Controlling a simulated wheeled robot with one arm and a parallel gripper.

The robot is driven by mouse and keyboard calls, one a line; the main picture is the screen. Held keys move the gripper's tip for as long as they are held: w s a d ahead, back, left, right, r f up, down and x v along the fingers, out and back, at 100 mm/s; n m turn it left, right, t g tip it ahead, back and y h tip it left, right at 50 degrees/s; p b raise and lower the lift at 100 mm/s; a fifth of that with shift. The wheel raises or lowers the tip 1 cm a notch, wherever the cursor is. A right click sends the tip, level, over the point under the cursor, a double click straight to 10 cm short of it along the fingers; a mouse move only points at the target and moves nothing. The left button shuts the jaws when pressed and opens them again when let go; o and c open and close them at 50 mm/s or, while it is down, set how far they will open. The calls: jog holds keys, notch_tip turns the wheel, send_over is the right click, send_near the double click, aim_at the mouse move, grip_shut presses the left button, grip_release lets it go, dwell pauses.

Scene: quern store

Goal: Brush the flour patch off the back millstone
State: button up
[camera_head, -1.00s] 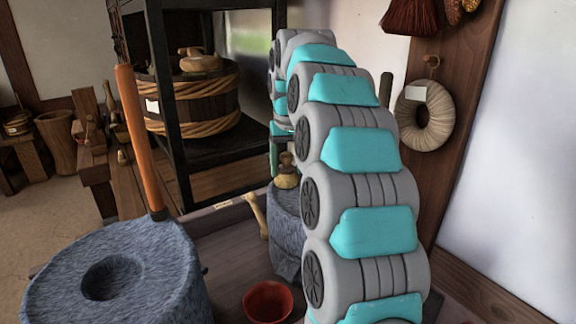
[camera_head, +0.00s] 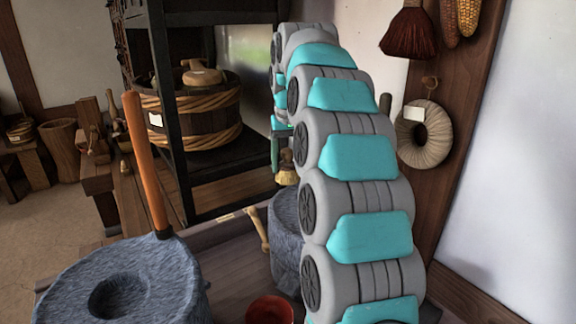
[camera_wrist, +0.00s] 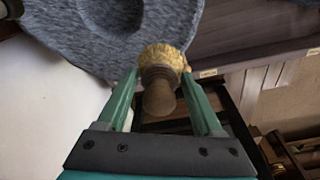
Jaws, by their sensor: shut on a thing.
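My gripper (camera_wrist: 163,92) is shut on a brush (camera_wrist: 160,78), with its brown handle end toward the wrist camera and its pale bristles facing away. In the head view the brush (camera_head: 287,172) shows small beside my arm, just above the back millstone (camera_head: 287,225); I cannot tell whether it touches. My arm hides much of this grey stone. In the wrist view a grey millstone with a round hole, apparently the back one (camera_wrist: 70,38), lies beyond the bristles. I cannot make out a flour patch. The front millstone (camera_head: 165,270) stands at lower left, with an upright orange handle (camera_head: 146,160).
A red bowl (camera_head: 270,311) and a pale wooden tool (camera_head: 258,228) are near the back millstone. A black frame (camera_head: 166,100) with a roped wooden tub (camera_head: 200,115) stands behind. A rope ring (camera_head: 424,135) and red broom (camera_head: 408,33) hang on the right post.

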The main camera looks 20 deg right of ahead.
aim_at(288, 151)
jog(key=shift+r, duration=0.1)
jog(key=shift+r, duration=1.35)
jog(key=shift+s, duration=0.1)
grip_shut()
